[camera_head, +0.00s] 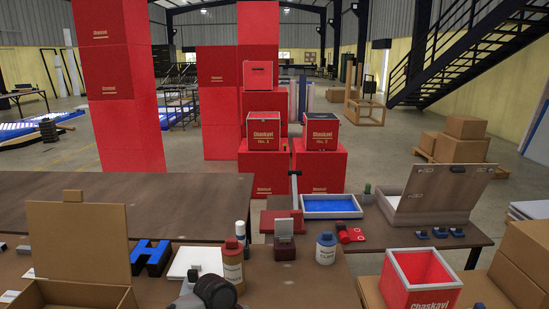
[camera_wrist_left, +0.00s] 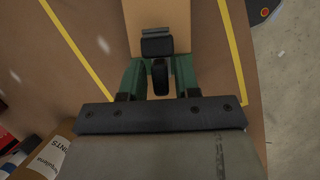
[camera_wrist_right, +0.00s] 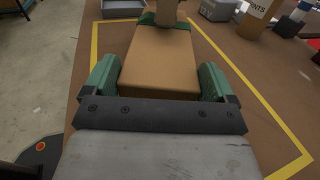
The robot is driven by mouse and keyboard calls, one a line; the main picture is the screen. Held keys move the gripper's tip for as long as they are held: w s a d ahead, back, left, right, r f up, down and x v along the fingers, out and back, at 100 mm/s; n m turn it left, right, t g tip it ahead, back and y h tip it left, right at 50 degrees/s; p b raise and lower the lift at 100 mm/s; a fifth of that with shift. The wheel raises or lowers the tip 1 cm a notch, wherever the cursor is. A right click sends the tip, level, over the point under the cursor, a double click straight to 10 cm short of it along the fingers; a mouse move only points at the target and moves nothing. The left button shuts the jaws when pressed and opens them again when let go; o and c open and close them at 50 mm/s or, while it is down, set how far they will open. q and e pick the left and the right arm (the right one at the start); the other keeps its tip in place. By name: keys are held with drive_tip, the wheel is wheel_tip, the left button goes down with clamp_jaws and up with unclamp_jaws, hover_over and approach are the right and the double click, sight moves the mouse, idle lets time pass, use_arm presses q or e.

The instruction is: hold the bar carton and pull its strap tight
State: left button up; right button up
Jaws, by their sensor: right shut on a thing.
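The brown bar carton (camera_wrist_right: 160,60) lies between the green fingers of my right gripper (camera_wrist_right: 158,82), which is shut on its sides. In the left wrist view the carton (camera_wrist_left: 158,16) reaches in from the top. A black buckle (camera_wrist_left: 157,47) sits at its near end, with a dark strap tail (camera_wrist_left: 160,75) hanging toward me. My left gripper (camera_wrist_left: 159,82) has its green fingers either side of this tail, with narrow gaps showing, so it looks open. Green parts show at the carton's far end in the right wrist view; I cannot tell what they are. The carton is not visible in the head view.
Yellow lines (camera_wrist_right: 258,88) mark the brown tabletop around the carton. A grey tray (camera_wrist_right: 123,8) and a grey box (camera_wrist_right: 218,9) stand beyond it. A white-labelled bottle (camera_wrist_left: 47,158) is at lower left in the left wrist view. An open cardboard box (camera_head: 80,240) stands at left.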

use_arm(q)
drive_tip(key=shift+c, duration=1.2)
drive_tip(key=o, duration=0.7)
drive_tip(key=shift+c, duration=0.2)
drive_tip(key=v, duration=0.6)
drive_tip(key=shift+r, duration=0.1)
drive_tip(key=shift+x, duration=3.2)
